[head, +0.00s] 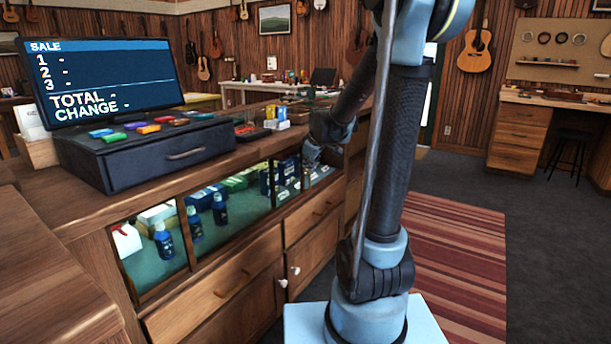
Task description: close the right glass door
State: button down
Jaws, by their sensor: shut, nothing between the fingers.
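The wooden counter (210,300) has a glazed display front in its upper part, with dark upright frames between the panes. The right glass section (289,183) is at the far end of this front. Small boxes show behind it. I cannot tell how far its door stands open. My gripper (311,160) is shut and empty, close to the right section near its upper part. My arm partly hides the right end of the counter, and I cannot tell whether the gripper touches the glass.
Bottles (164,240) and boxes stand inside the display. Drawers (232,285) and cupboard doors with white knobs lie below. A cash drawer (150,155) and sale screen (103,80) stand on top. A striped rug (455,255) and clear dark floor lie to the right.

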jog(key=w+f, duration=0.8)
jog(key=w, duration=0.3)
jog(key=shift+w+a+f+n, duration=0.15)
jog(key=shift+w+n, duration=0.15)
dwell(0.4)
